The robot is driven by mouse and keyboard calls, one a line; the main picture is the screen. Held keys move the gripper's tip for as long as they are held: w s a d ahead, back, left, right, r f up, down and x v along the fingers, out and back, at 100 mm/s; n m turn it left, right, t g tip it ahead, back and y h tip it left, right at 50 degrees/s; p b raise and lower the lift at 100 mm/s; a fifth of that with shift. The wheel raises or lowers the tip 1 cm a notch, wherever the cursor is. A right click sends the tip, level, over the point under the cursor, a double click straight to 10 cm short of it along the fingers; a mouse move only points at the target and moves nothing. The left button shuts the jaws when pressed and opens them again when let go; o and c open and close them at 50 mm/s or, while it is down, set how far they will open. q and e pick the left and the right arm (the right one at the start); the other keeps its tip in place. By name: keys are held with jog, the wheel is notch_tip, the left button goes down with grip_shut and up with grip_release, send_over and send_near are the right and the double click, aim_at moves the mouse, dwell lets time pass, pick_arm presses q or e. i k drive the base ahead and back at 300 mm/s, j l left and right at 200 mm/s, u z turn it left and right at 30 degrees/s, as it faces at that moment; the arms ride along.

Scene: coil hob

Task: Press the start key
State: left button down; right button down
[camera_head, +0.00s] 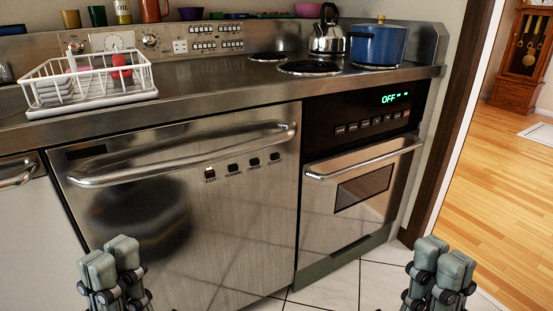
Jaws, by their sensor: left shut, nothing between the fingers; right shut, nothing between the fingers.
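A row of dark keys (233,168) with tiny labels sits on the front of the steel dishwasher (235,225), below its bar handle. The leftmost key (210,173) shows a small light mark. Another row of small keys (364,124) is on the black oven panel (345,112), under a green display reading "OFF". The labels are too small to read, so I cannot tell which is the start key. My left gripper (110,258) is shut and empty, low in front of the dishwasher. My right gripper (442,260) is shut and empty, low at the right, apart from the oven.
The dishwasher handle (185,153) and oven handle (365,160) stick out. On the counter are a white dish rack (90,88), a kettle (328,38) and a blue pot (378,45) on the hob. The tiled floor between my grippers is clear.

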aim_at(276, 157)
jog(key=i+l+u, duration=0.15)
jog(key=l, duration=0.5)
jog(key=i+l+u, duration=0.15)
jog(key=l, duration=0.5)
jog(key=l+u, duration=0.15)
jog(key=l, duration=0.5)
